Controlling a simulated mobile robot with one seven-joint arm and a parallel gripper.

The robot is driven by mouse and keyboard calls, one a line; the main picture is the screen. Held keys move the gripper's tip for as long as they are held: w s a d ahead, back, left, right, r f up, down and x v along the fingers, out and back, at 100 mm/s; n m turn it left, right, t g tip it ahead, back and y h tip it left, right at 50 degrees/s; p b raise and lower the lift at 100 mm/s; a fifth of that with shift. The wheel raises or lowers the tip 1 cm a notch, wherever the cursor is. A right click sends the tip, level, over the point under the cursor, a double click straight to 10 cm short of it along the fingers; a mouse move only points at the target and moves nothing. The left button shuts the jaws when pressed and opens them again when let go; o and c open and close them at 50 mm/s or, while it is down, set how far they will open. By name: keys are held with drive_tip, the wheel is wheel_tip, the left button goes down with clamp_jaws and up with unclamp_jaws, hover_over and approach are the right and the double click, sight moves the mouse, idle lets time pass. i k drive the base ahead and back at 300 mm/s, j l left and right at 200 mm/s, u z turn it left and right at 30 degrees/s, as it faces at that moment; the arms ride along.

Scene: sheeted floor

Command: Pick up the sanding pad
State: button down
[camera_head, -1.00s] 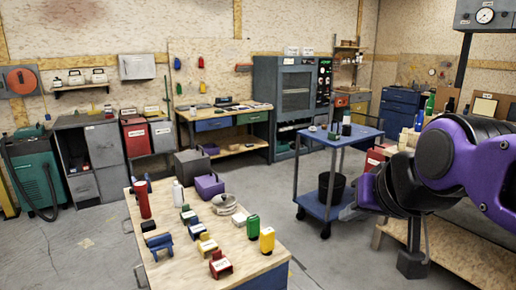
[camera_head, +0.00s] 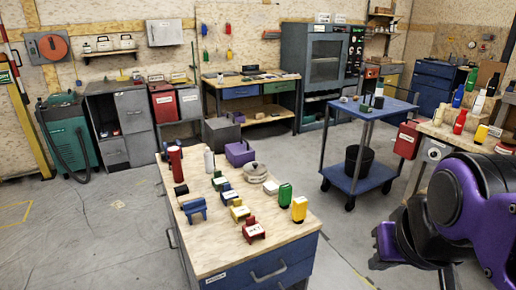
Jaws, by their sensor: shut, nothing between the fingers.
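I cannot tell for sure which thing is the sanding pad. Small labelled blocks stand on the wooden top of the workbench (camera_head: 222,262) in the middle: a red one (camera_head: 253,230), a yellow one (camera_head: 239,210), a blue one (camera_head: 194,207) and several smaller dark ones behind. My purple and black arm enters at the lower right. Its end, my gripper (camera_head: 384,246), appears shut and empty, right of the workbench and apart from everything on it. The fingertips are small and partly hidden by the arm.
The same bench top holds a green can (camera_head: 285,196), a yellow bottle (camera_head: 299,209), a red cylinder (camera_head: 176,164) and a purple box (camera_head: 239,153). A blue cart (camera_head: 375,108) with a black bucket (camera_head: 359,160) stands behind right. Floor is clear at left.

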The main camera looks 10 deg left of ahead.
sight(182, 190)
drive_tip(key=u, duration=2.8)
drive_tip(key=z, duration=1.65)
drive_tip(key=i+j+u, duration=0.1)
drive_tip(key=u, duration=0.5)
drive_tip(key=i+j+u, duration=0.2)
drive_tip(key=u, duration=0.15)
drive_tip(key=i+j+u, duration=0.1)
drive_tip(key=u, duration=0.2)
drive_tip(key=i+u, duration=0.35)
